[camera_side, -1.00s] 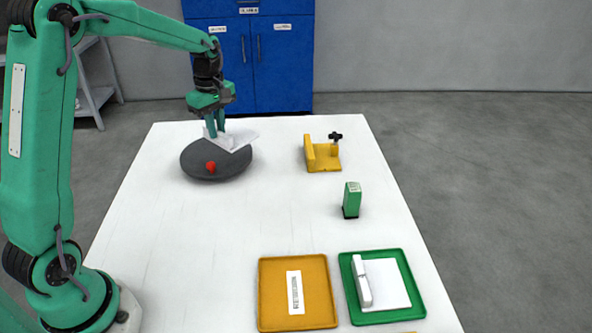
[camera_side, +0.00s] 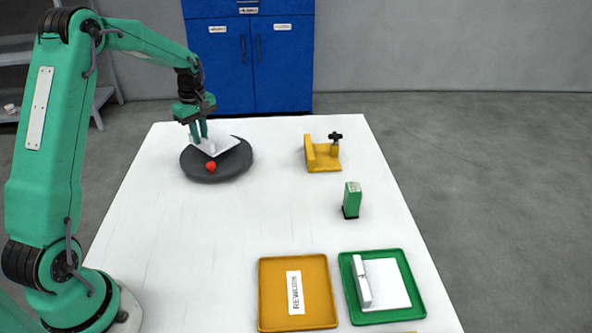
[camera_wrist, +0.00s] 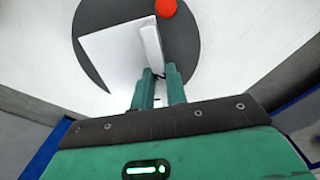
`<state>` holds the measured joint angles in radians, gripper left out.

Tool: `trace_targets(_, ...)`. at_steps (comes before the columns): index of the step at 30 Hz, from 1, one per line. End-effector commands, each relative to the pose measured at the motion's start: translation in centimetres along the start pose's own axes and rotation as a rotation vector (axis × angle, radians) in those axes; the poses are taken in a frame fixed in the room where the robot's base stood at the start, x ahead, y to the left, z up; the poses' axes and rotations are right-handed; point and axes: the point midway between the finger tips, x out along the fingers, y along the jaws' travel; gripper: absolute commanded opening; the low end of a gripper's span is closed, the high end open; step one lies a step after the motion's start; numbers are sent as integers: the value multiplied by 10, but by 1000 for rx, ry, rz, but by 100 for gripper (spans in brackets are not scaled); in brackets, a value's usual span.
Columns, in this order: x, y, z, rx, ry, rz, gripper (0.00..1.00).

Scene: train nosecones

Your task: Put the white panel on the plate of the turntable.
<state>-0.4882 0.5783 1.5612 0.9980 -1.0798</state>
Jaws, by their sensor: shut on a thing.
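The white panel (camera_side: 228,143) is a flat square with a raised rib along it. It is over the dark grey round plate of the turntable (camera_side: 236,164), which has a red knob (camera_side: 211,167) near its front edge. My gripper (camera_side: 200,138) is shut on the panel's rib from above. In the wrist view, the fingers (camera_wrist: 158,85) pinch the end of the rib, and the panel (camera_wrist: 110,55) spreads to the left over the dark disc (camera_wrist: 182,40). I cannot tell whether the panel touches the plate or hangs just above it.
A yellow fixture with a black knob (camera_side: 322,155) stands to the right of the turntable. A green block (camera_side: 352,199) stands nearer. An orange tray (camera_side: 267,318) and a green tray (camera_side: 415,307) holding another white panel (camera_side: 390,283) lie at the front. The table's middle is clear.

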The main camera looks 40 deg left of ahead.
Motion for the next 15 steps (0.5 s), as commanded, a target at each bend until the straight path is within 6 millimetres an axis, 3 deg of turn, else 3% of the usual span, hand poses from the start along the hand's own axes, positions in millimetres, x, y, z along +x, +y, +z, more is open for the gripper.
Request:
trace_targets(9,33,0,1,0,-1,-2,0)
trace_targets(15,36,0,0,0,0,0,0)
